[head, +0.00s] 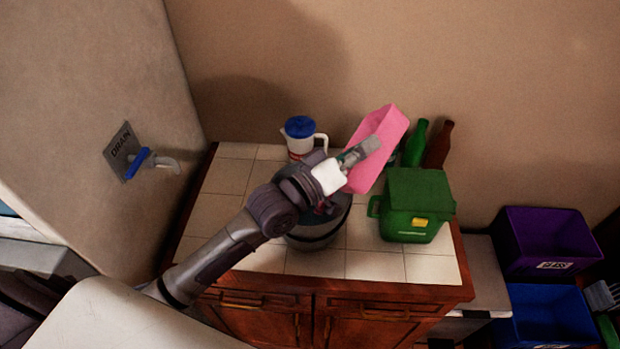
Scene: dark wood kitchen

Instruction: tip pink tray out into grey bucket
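My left gripper (362,152) reaches over the counter from the left and is shut on the wall of the pink tray (391,130). The tray is held up in the air and steeply tilted, above and to the right of the grey bucket. Its contents cannot be made out. The grey bucket (318,240) stands on the tiled counter, under my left forearm and gripper, which hide much of its opening. My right gripper is not in view.
A white jug with a blue lid (300,136) stands behind the bucket. A green lidded bin (417,205) stands at its right, with a green bottle (415,143) and brown bottle (439,145) behind. Purple (545,240) and blue (548,318) crates are at the right. The counter's front is clear.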

